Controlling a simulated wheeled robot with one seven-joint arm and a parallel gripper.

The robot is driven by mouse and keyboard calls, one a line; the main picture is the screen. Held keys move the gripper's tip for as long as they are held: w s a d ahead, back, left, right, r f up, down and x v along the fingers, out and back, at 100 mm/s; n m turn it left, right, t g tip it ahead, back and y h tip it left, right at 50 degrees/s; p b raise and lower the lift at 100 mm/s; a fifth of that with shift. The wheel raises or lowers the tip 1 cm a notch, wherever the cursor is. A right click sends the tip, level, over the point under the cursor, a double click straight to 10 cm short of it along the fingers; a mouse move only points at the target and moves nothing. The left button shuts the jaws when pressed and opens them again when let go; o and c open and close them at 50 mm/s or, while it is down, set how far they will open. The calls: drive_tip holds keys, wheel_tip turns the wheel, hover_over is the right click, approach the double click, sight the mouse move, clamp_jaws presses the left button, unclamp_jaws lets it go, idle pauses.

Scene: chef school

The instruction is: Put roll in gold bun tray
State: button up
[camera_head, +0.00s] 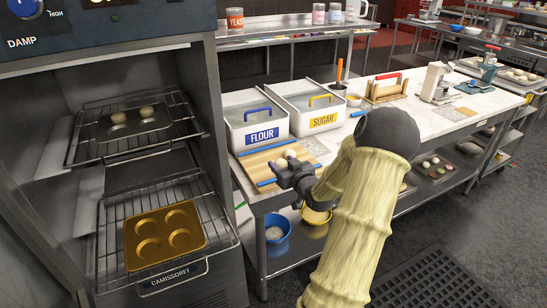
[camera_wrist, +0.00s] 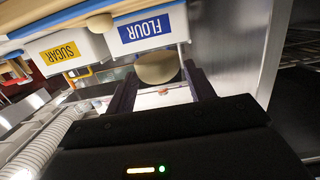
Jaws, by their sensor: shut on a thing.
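The gold bun tray (camera_head: 163,235) lies on the lower wire rack of the open cabinet at the left in the head view. It has several round cups, and they look empty. My gripper (camera_head: 284,171) is over the wooden board on the counter, to the right of and behind the tray. In the wrist view, my gripper (camera_wrist: 158,88) is shut on a pale, rounded roll (camera_wrist: 158,67). The roll sits between the fingertips, and the fingers hide part of its sides. A pale ball shows right by the fingertips in the head view.
A dark tray (camera_head: 131,128) with two pale rolls is on the upper rack (camera_head: 82,140). The FLOUR bin (camera_head: 262,135) and SUGAR bin (camera_head: 325,122) stand behind the wooden board (camera_head: 258,165). The cabinet's side wall (camera_head: 222,170) stands between counter and racks.

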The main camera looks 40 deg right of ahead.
drive_tip(key=f+v, duration=0.1)
drive_tip(key=v, duration=0.6)
drive_tip(key=shift+s+b, duration=0.45)
drive_tip(key=shift+s, duration=0.05)
drive_tip(key=shift+w+a+f, duration=0.1)
drive_tip(key=shift+a, duration=0.05)
